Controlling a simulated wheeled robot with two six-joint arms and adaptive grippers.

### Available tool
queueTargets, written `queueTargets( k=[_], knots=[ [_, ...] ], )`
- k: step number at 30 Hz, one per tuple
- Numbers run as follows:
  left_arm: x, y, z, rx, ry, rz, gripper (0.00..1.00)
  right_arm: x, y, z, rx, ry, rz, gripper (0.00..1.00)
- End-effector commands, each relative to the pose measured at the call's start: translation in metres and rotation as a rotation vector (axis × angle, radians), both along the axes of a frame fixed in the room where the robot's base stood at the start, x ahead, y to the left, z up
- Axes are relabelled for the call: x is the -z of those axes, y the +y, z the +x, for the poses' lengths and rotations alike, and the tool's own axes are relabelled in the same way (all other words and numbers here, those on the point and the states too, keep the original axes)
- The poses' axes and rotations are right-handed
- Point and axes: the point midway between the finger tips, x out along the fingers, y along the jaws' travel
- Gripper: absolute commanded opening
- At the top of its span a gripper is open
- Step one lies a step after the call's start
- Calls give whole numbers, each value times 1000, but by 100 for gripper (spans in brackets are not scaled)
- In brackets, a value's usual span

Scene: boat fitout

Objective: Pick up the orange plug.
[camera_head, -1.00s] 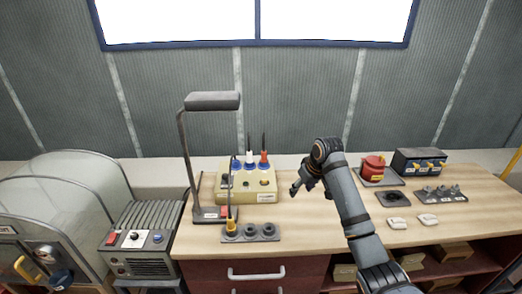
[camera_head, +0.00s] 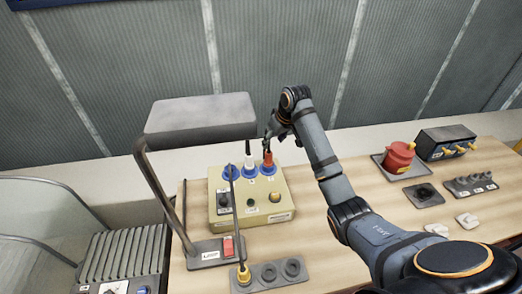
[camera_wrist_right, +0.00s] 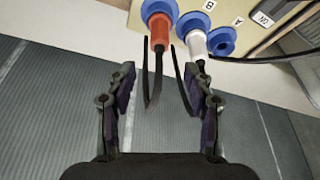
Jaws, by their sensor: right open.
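The orange plug (camera_head: 267,160) stands upright in a blue socket at the back right of the beige box (camera_head: 270,214). In the right wrist view the orange plug (camera_wrist_right: 159,32) is at the top centre, with its dark cable reaching down between the fingers. My right gripper (camera_head: 274,130) is just above the plug in the head view. In the right wrist view my right gripper (camera_wrist_right: 158,82) is open and empty, its fingers either side of the cable and short of the plug body. My left gripper is in neither view.
A white plug (camera_head: 249,163) sits in the adjacent blue socket; its white body (camera_wrist_right: 195,45) is close to one finger's side. A lamp (camera_head: 200,120) stands left of the box. A yellow plug (camera_head: 243,274) is in front. A red device (camera_head: 399,157) stands right.

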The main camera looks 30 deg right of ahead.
Motion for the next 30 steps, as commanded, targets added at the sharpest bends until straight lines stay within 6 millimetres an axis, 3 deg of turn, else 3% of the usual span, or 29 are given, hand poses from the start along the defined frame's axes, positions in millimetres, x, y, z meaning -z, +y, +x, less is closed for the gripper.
queueTargets(
  k=[5,9,13,20,24,30],
  knots=[
    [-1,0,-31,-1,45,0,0,5,1,2,0,2,2,53],
    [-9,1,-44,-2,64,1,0,27,2,11,1,5,3,53],
    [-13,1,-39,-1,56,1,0,44,3,18,1,2,1,53],
    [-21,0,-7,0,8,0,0,53,3,21,1,3,1,53],
    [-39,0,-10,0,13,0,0,74,3,27,1,4,2,53],
    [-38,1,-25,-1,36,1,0,98,3,35,0,1,0,53]
  ],
)
